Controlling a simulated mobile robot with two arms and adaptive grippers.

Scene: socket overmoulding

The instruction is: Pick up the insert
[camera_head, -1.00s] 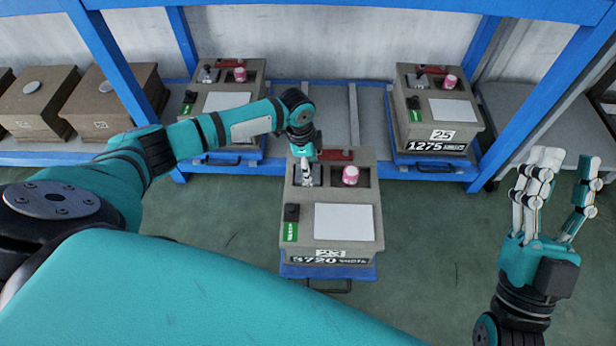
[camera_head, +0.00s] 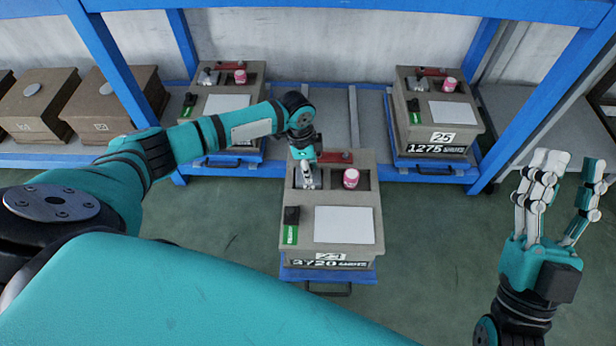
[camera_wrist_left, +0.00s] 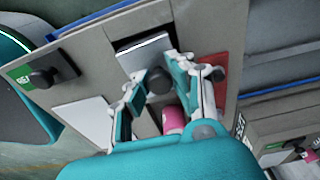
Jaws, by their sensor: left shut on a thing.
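The insert (camera_wrist_left: 143,50) shows in the left wrist view as a bright grey metal block with a dark round knob, in a recess of the front mould box. My left gripper (camera_wrist_left: 157,88) has its fingers closed in around the knob. In the head view my left gripper (camera_head: 307,183) reaches down into the left recess of the front mould box (camera_head: 365,247), and its fingers mostly hide the insert. My right gripper (camera_head: 562,195) is raised at the right, fingers apart and empty, far from the box.
A pink cylinder (camera_head: 351,178) sits in the right recess of the same box, close beside the left fingers. A red bar (camera_head: 336,156) lies at its back edge. Similar boxes stand behind at left (camera_head: 222,125) and right (camera_head: 437,125). The floor around the front box is clear.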

